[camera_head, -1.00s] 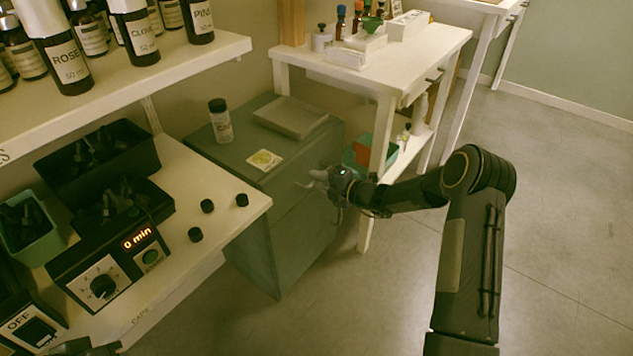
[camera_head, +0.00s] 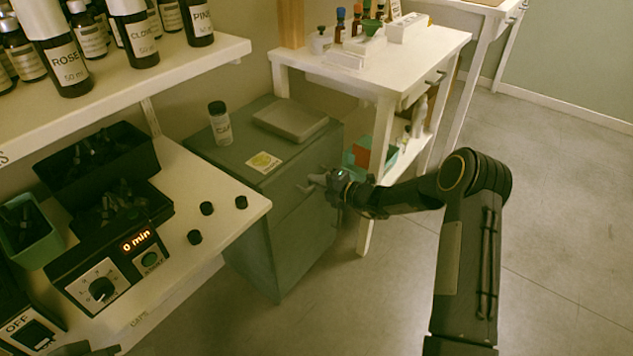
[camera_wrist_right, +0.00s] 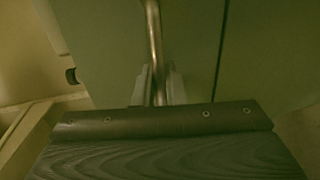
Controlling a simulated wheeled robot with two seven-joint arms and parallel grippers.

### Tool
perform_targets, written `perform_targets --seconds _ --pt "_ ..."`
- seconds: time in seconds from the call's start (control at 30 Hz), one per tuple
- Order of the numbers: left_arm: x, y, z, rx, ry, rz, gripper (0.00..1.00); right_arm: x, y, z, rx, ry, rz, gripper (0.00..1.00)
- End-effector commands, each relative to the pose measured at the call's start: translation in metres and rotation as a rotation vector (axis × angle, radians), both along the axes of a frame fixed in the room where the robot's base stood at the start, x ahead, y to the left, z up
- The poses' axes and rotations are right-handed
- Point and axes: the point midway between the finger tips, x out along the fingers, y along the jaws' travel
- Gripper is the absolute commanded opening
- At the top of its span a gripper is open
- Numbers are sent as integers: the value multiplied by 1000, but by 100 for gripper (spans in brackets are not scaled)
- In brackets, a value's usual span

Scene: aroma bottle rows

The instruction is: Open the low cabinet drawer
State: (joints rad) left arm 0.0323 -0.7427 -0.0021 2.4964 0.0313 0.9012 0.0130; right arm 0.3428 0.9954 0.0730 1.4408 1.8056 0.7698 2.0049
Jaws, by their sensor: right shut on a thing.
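The low cabinet (camera_head: 262,254) is grey-green and stands between the left counter and the white table. Its drawer front (camera_head: 300,224) faces right, and I see no clear gap at the drawer. My right gripper (camera_head: 318,184) is at the upper part of this front. In the right wrist view, the metal bar handle (camera_wrist_right: 154,38) runs down between the two fingertips (camera_wrist_right: 159,86), and the gripper is shut on it. A dark seam shows right of the handle.
A capped bottle (camera_head: 219,124), a grey tray (camera_head: 290,122) and a yellow-printed card (camera_head: 263,162) are on the cabinet top. The counter with black caps (camera_head: 207,208) overhangs at left. A white table leg (camera_head: 376,170) stands close behind my gripper. Floor at right is clear.

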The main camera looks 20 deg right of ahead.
Motion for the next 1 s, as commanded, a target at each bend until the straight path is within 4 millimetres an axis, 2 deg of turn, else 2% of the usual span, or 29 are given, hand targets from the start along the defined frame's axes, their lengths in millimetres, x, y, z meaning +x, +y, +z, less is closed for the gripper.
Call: perform_targets --seconds 0.27,0.6,0.8,1.0 --pt "0 0 20 0 0 0 36 -31 -26 3 0 6 -5 0" --pt "0 0 54 0 0 0 36 -96 -76 4 0 6 -5 0" --pt "0 0 67 0 0 0 36 -128 -101 2 0 5 -4 0" --pt "0 0 74 0 0 0 36 -148 -116 1 1 3 -3 0"
